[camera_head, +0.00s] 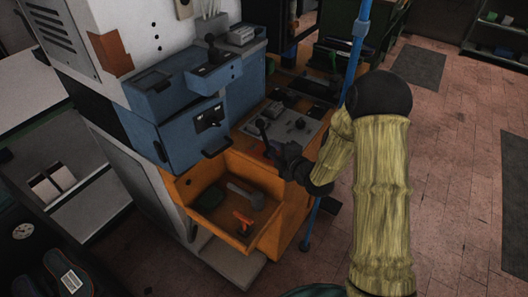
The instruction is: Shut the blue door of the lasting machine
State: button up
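The lasting machine (130,40) has a white upper body and blue front parts. Its blue door (185,135) is at the left of centre, with a black handle (217,148) near its lower right. The door's front stands forward of the body; I cannot tell how wide any gap behind it is. My gripper (288,163) is dark and small, to the right of the door handle and apart from it, close to the orange cabinet's top. Its fingers blend into the dark parts there, so their opening is unclear.
An orange drawer (232,237) stands pulled out below the door, holding a hammer and other tools. A control panel (285,128) with levers is behind my gripper. A blue pole (356,50) stands beside my sleeved arm. Open tiled floor (455,150) lies to the right.

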jog(key=s+d+r+m+g+h, duration=0.2)
jog(key=s+d+m+h, duration=0.1)
jog(key=d+m+h, duration=0.3)
jog(key=s+d+r+m+g+h, duration=0.1)
jog(key=s+d+m+g, duration=0.1)
jog(key=s+d+m, duration=0.2)
jog(key=s+d+r+m+g+h, duration=0.1)
jog(key=s+d+r+m+g, duration=0.1)
jog(key=s+m, duration=0.5)
jog(key=s+d+r+m+g+h, duration=0.1)
jog(key=s+d+m+g, duration=0.2)
jog(key=s, duration=0.7)
jog(key=d+m, duration=0.2)
jog(key=m, duration=0.1)
jog(key=shift+s+d+r, duration=0.3)
jog(key=shift+r, duration=0.1)
jog(key=shift+w, duration=0.1)
